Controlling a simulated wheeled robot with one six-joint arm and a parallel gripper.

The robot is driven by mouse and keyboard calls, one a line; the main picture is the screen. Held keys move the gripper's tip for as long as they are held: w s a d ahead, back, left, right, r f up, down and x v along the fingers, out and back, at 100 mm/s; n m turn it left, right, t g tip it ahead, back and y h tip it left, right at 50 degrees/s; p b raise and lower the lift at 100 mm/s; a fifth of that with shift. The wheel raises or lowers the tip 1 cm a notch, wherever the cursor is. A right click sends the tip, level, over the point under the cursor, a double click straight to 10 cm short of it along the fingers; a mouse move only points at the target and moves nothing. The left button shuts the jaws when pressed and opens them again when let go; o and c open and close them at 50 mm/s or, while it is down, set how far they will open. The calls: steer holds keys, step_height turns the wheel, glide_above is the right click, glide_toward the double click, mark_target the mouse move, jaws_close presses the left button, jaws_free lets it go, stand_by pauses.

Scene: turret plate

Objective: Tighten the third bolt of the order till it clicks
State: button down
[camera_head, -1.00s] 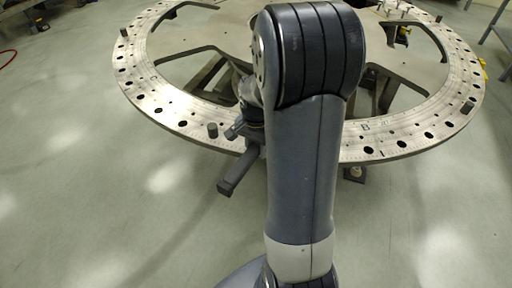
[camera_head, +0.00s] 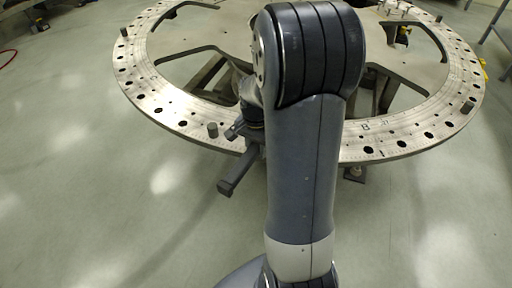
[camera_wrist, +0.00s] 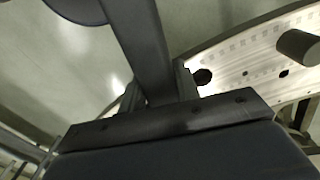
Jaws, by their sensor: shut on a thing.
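My gripper (camera_wrist: 160,92) is shut on a dark grey bar-shaped tool (camera_wrist: 138,35), which runs away to the top of the wrist view. In the head view the tool's handle (camera_head: 236,174) sticks out toward the front left, beyond the rim of the metal ring plate (camera_head: 400,135). The tool's working end is hidden behind my arm. A grey bolt (camera_head: 212,130) stands upright on the plate just left of the gripper; a bolt (camera_wrist: 298,47) also shows at the right of the wrist view. Another bolt (camera_head: 467,106) stands at the plate's right side.
The plate has many dark empty holes and large openings with beams below. Several small upright parts (camera_head: 392,9) stand at its far side. My arm hides the plate's front middle. The pale floor (camera_head: 90,200) in front is clear. A table leg (camera_head: 496,20) is at far right.

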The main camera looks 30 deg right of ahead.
steer(key=shift+f+b, duration=0.45)
steer(key=shift+f, duration=0.15)
stand_by(1.0)
steer(key=shift+w, duration=0.1)
steer(key=shift+w+a, duration=0.25)
steer(key=shift+w, duration=0.2)
steer(key=shift+w+m, duration=0.1)
steer(key=shift+m, duration=0.2)
steer(key=shift+w+a, duration=0.3)
steer(key=shift+w, duration=0.2)
steer(key=shift+w+a+m+p, duration=0.15)
steer(key=shift+w+a+m, duration=0.1)
steer(key=shift+w+m, duration=0.25)
steer(key=shift+w+a+m+p, duration=0.2)
steer(key=shift+w+m, duration=0.1)
steer(key=shift+w, duration=0.35)
steer(key=shift+w, duration=0.1)
